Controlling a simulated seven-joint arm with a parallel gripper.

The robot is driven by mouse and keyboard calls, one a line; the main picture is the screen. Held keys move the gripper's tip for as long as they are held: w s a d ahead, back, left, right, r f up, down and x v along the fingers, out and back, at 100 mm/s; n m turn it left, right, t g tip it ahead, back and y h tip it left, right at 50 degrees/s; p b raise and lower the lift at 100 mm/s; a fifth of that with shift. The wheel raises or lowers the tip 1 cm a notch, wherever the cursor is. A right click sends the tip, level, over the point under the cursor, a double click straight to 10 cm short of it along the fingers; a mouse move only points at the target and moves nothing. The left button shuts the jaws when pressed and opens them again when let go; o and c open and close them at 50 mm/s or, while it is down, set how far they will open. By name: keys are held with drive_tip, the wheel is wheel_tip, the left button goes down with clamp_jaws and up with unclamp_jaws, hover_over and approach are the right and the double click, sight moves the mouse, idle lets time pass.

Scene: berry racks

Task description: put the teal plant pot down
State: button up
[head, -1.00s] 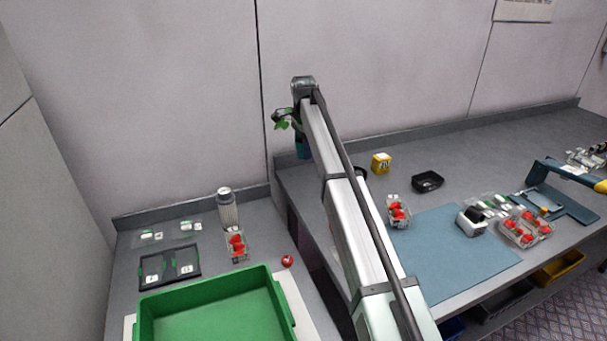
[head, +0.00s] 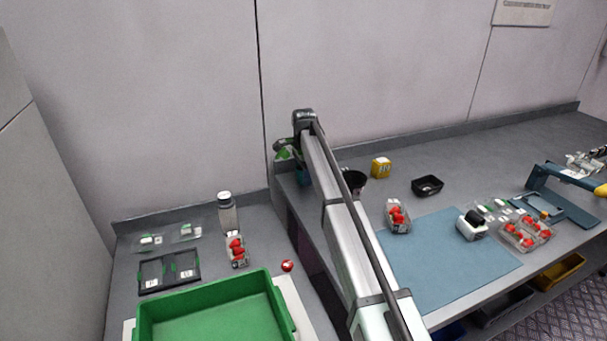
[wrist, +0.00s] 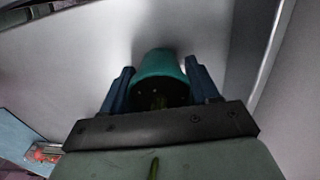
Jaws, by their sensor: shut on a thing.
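The teal plant pot (wrist: 158,66) is between the two blue fingers of my gripper (wrist: 160,88) in the wrist view, and the fingers are shut on it. My arm hides much of the pot and the fingers. I cannot tell whether the pot's base touches the counter.
Berry punnets (head: 397,217) stand near the blue mat (head: 450,262). A gap (head: 306,240) separates the two counters. A green crate (head: 215,310) is at lower left.

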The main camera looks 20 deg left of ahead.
drive_tip(key=shift+f, duration=0.1)
drive_tip(key=o, duration=1.1)
wheel_tip(320, 180, up, 12)
drive_tip(key=shift+r, duration=0.15)
